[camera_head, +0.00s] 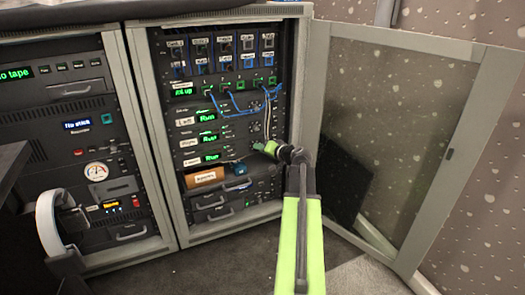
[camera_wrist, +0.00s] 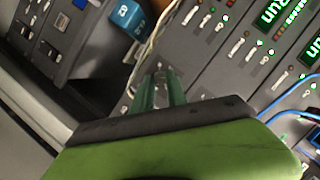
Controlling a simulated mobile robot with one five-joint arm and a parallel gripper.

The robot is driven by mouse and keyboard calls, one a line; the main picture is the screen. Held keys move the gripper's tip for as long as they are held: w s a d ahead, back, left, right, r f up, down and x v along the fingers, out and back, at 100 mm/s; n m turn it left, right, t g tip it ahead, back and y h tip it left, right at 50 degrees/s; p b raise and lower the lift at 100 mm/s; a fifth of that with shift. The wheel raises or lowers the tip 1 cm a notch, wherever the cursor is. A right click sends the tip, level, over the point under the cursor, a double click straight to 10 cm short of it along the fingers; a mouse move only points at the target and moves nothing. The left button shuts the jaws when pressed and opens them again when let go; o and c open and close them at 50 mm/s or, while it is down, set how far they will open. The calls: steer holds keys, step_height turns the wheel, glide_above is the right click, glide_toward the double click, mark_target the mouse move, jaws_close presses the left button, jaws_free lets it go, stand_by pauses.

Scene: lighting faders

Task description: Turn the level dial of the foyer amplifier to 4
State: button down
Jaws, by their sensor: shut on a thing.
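My gripper (camera_head: 262,147) reaches into the open right rack, at the right end of the lower rows with green displays. In the wrist view its two green fingers (camera_wrist: 160,88) are close together against the dark panel, shut on a small grey knob (camera_wrist: 160,69), which looks like a level dial. The fingers hide most of the knob, and I cannot read its pointer or scale. The lowest unit with a green display (camera_head: 211,157) is level with my gripper. Its label is too small to read, so I cannot tell if it is the foyer amplifier.
Blue cables (camera_head: 232,104) and pale cables (camera_head: 267,118) hang close above my gripper. The rack's mesh door (camera_head: 395,125) stands open at the right. An orange-brown roll (camera_head: 205,176) lies below. Headphones (camera_head: 50,225) hang at the left rack.

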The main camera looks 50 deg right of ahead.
steer(key=shift+s+d+m, duration=0.2)
steer(key=shift+d+m, duration=0.15)
steer(key=shift+m, duration=0.15)
steer(key=c, duration=1.4)
jaws_free()
steer(key=shift+o, duration=0.4)
steer(key=shift+w+a, duration=0.1)
steer(key=shift+a, duration=0.1)
steer(key=p+v, duration=0.4)
steer(key=v, duration=1.3)
steer(key=shift+s+f+p, duration=0.25)
steer(key=shift+s+p, duration=0.05)
steer(key=shift+p, duration=0.1)
